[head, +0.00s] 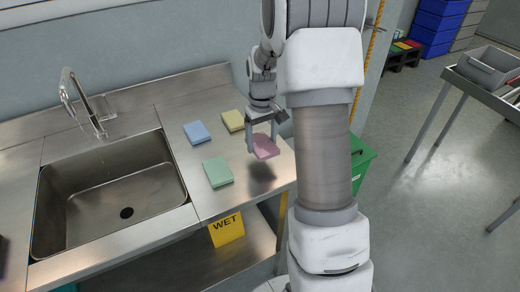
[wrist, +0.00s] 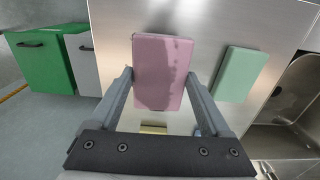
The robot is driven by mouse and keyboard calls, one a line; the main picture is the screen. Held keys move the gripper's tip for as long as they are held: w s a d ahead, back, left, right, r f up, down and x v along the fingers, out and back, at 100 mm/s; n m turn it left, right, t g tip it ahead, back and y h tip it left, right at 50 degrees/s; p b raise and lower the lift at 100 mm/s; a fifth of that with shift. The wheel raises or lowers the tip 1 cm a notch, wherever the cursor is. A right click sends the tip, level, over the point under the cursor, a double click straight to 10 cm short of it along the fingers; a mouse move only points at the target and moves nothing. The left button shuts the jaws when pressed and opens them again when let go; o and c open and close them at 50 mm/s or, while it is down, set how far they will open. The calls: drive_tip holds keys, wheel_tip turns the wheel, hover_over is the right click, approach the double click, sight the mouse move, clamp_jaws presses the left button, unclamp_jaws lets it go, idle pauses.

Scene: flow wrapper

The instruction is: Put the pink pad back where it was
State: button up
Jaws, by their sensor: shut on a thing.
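The pink pad (head: 265,147) is held between the fingers of my gripper (head: 262,138), above the steel counter on the right of the sink. A dark shadow lies on the counter below it. In the wrist view the pink pad (wrist: 163,65) sits between the two fingertips of my gripper (wrist: 160,78), its flat face towards the camera. The blue pad (head: 197,132), yellow pad (head: 232,121) and green pad (head: 217,171) lie flat on the counter to its left. The green pad (wrist: 241,73) is right of the pink one in the wrist view.
The sink (head: 110,195) with its tap (head: 85,105) is to the left. A green bin (head: 362,160) stands beyond the counter's right end. Bare counter (head: 190,100) surrounds the pads.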

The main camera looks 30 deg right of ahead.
sight(260, 150)
drive_tip(key=shift+w+f, duration=0.6)
drive_tip(key=shift+w, duration=0.15)
drive_tip(key=shift+f, duration=1.85)
